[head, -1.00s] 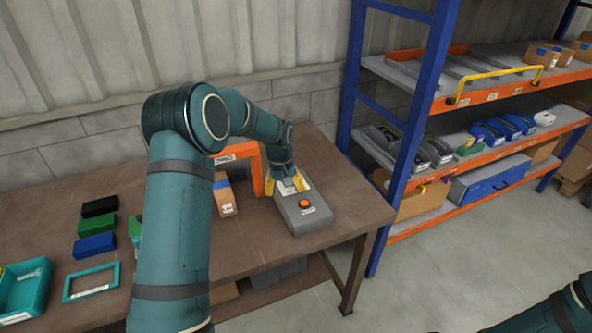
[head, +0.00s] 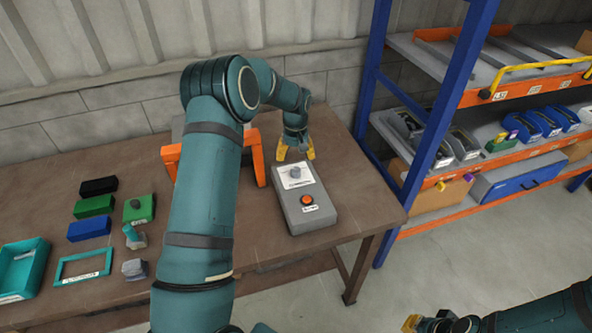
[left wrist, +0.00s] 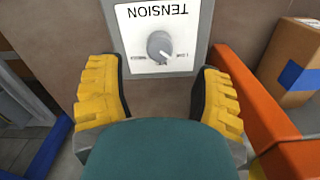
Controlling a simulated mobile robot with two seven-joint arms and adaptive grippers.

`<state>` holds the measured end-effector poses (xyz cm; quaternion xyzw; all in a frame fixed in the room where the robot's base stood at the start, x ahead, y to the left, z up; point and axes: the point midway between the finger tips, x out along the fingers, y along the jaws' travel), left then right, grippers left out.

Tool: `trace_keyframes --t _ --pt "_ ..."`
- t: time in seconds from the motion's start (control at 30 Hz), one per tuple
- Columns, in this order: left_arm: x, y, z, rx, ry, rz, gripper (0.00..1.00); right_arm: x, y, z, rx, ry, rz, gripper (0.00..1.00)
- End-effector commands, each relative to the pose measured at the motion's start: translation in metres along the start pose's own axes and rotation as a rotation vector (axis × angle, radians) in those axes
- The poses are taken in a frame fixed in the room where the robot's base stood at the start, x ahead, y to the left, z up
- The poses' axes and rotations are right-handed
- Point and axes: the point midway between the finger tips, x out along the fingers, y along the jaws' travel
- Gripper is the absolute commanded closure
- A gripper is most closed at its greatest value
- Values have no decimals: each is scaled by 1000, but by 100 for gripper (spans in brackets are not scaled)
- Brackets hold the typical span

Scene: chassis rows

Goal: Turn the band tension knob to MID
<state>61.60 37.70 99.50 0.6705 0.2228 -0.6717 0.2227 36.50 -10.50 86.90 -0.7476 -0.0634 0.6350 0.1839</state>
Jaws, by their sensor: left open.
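The grey control box (head: 318,219) lies on the bench, with a white TENSION plate and a red-orange button (head: 307,199). The grey tension knob (head: 295,172) stands on that plate. In the left wrist view the knob (left wrist: 160,45) and its plate appear upside down; its pointer and small scale marks are too small to read surely. My left gripper (head: 295,151) is open and empty just behind the knob, apart from it. Its yellow fingers (left wrist: 161,98) stand wide apart in the wrist view. My right gripper (head: 412,323) shows only partly at the bottom edge.
An orange frame (head: 258,162) stands left of the control box, close to my left gripper. A carton with blue tape (left wrist: 300,72) shows in the wrist view. Blocks, a teal tray (head: 22,270) and a teal frame (head: 84,267) lie left. A blue-orange shelf (head: 440,115) stands right.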

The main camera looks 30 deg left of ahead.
Motion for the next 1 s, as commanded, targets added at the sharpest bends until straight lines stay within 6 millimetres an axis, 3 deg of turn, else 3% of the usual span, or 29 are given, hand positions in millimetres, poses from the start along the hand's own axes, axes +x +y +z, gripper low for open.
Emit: trace_keyframes --t 0.1,0.3,0.5,0.8,1.0 --pt "24 -1 0 1 -2 -1 34 0 0 0 0 0 0 100" --pt "53 0 0 0 -1 0 34 0 0 0 0 0 0 100" --pt "65 0 0 0 1 0 34 0 0 0 0 0 0 100" --pt "66 0 0 1 1 0 33 0 0 0 0 0 0 100" --pt "66 0 0 1 1 0 100 0 0 0 0 1 0 100"
